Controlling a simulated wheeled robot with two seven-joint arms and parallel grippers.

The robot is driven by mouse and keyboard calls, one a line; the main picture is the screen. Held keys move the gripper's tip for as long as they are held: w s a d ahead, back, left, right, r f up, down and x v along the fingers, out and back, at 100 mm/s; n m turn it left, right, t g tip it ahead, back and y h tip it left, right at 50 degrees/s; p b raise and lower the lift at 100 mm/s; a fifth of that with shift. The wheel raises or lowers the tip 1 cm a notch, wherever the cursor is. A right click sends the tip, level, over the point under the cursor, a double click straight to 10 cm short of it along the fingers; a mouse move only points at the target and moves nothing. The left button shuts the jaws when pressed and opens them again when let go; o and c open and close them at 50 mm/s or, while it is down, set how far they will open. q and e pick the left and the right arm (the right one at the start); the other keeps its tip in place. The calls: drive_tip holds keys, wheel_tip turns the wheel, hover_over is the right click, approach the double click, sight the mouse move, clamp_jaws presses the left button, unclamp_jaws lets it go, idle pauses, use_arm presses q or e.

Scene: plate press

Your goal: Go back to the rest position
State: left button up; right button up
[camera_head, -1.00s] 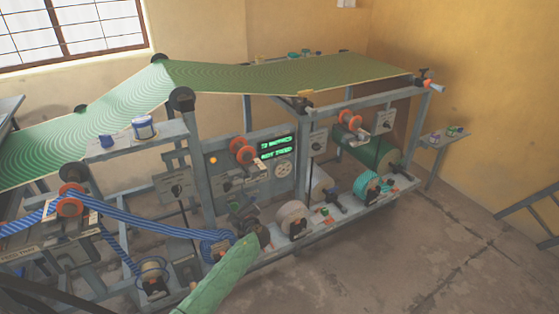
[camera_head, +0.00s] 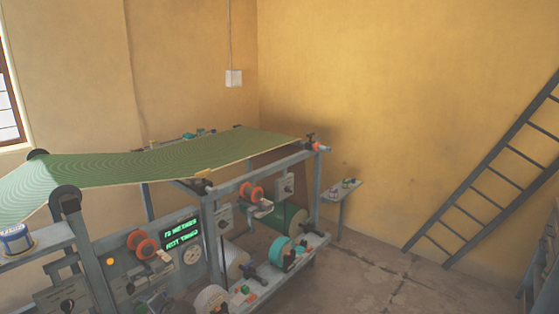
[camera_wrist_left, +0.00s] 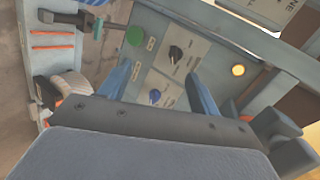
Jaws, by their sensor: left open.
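My left gripper (camera_wrist_left: 160,88) shows in the left wrist view. Its two blue fingers are spread apart with nothing between them. Beyond them is a grey panel (camera_wrist_left: 218,52) with a black knob (camera_wrist_left: 176,53), a blue knob (camera_wrist_left: 155,96), a green button (camera_wrist_left: 135,36) and a lit amber lamp (camera_wrist_left: 238,70). I cannot tell the exact gap from the fingers to the panel. Neither gripper is in the head view, and my right gripper shows nowhere.
The press frame (camera_head: 85,245) with its green striped sheet (camera_head: 165,163) and lit display (camera_head: 181,230) fills the left. A small side table (camera_head: 342,190) stands beyond it. A ladder (camera_head: 490,175) leans on the yellow wall. Some floor (camera_head: 375,280) at the right is clear.

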use_arm(q)
drive_tip(key=s+d+n+g+h, duration=0.25)
drive_tip(key=s+d+h, duration=0.75)
drive_tip(key=s+d, duration=1.25)
drive_tip(key=s+d+f+g, duration=0.1)
drive_tip(key=s+f, duration=0.2)
drive_tip(key=s, duration=0.8)
drive_tip(key=s+d+f+g+h, duration=0.1)
drive_tip(key=s+f, duration=0.2)
drive_tip(key=s, duration=0.8)
drive_tip(key=shift+s+d+n+g, duration=0.15)
drive_tip(key=shift+s+n+g, duration=0.2)
drive_tip(key=shift+s+n, duration=0.1)
